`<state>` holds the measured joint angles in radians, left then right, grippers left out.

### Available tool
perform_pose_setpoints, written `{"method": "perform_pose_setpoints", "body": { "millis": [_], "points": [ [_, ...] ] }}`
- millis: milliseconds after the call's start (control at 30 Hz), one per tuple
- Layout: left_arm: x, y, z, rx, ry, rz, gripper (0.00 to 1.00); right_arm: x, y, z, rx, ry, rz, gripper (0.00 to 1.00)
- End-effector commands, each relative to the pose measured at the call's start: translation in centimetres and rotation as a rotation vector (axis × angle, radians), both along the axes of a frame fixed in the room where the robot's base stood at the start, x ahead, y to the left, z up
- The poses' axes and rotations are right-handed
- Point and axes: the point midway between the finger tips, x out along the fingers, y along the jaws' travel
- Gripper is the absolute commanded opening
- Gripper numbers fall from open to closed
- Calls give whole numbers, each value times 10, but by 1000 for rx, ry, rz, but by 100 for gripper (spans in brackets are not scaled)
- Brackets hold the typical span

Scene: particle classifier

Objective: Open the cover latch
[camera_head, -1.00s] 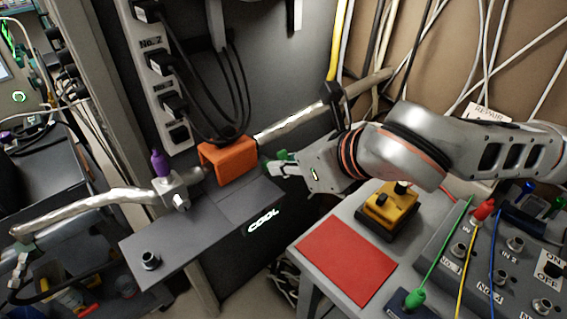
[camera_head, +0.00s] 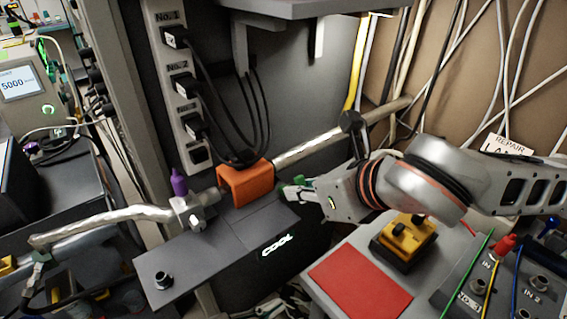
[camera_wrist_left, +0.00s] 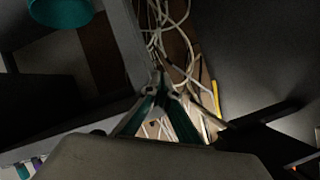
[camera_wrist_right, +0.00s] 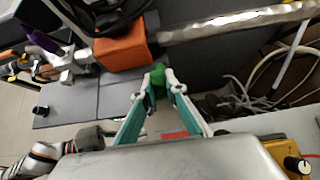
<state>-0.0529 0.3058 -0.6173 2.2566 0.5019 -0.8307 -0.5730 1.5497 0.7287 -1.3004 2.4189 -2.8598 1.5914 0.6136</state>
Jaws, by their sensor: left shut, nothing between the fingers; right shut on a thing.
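A dark grey box (camera_head: 225,252) marked COOL has a flat top with an orange block (camera_head: 245,184) at its back edge. A clamp with a purple knob (camera_head: 178,183) stands left of the block. My right gripper (camera_head: 290,190) is at the box's right edge, shut on a small green piece. This green piece (camera_wrist_right: 158,78) shows between the fingertips in the right wrist view; how it joins the box is hidden.
A table at the right carries a red sheet (camera_head: 360,284), a yellow-and-black device (camera_head: 405,242) and a panel with sockets and cables. A metal pipe (camera_head: 325,142) runs behind the box. A shelf (camera_head: 300,8) hangs above. Black power leads hang behind the orange block.

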Motion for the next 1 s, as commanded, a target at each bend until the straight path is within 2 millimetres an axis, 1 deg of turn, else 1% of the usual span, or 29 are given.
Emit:
{"method": "perform_pose_setpoints", "body": {
  "millis": [33, 100, 200, 300, 467, 533, 667, 700, 767, 800, 867, 933, 1000],
  "points": [
    [-2, -14, 14, 31, -53, -80, 0, 2, 0, 5, 4, -13, -1, 0],
    [-12, -33, 28, 76, -118, -195, 0, 2, 0, 5, 4, -13, -1, 0],
    [-30, -54, 43, 150, -215, -363, 0, 2, 0, 5, 4, -12, -1, 0],
    [-51, -69, 54, 228, -319, -532, 0, 2, 0, 5, 4, -12, -1, 0],
    [-90, -84, 66, 336, -495, -803, 0, 2, 0, 5, 4, -12, -1, 0],
    [-108, -90, 74, 359, -576, -916, 0, 2, 0, 5, 4, -12, -1, 0],
    [-142, -104, 98, 338, -713, -1091, 0, 2, 0, 5, 3, -11, -1, 0],
    [-151, -109, 107, 318, -744, -1133, 0, 2, 0, 4, 3, -11, -1, 0],
    [-164, -115, 123, 275, -773, -1183, 0, 2, 0, 4, 3, -11, -1, 0],
    [-171, -119, 134, 241, -778, -1208, 0, 2, 0, 4, 3, -11, -1, 0],
    [-178, -124, 152, 183, -752, -1231, 0, 2, 0, 4, 3, -11, -1, 0],
    [-175, -127, 173, 113, -650, -1225, 0, 2, 0, 4, 3, -11, -1, 0],
    [-166, -125, 186, 66, -522, -1195, 0, 2, 0, 4, 3, -10, -1, 0]
  ]
}}
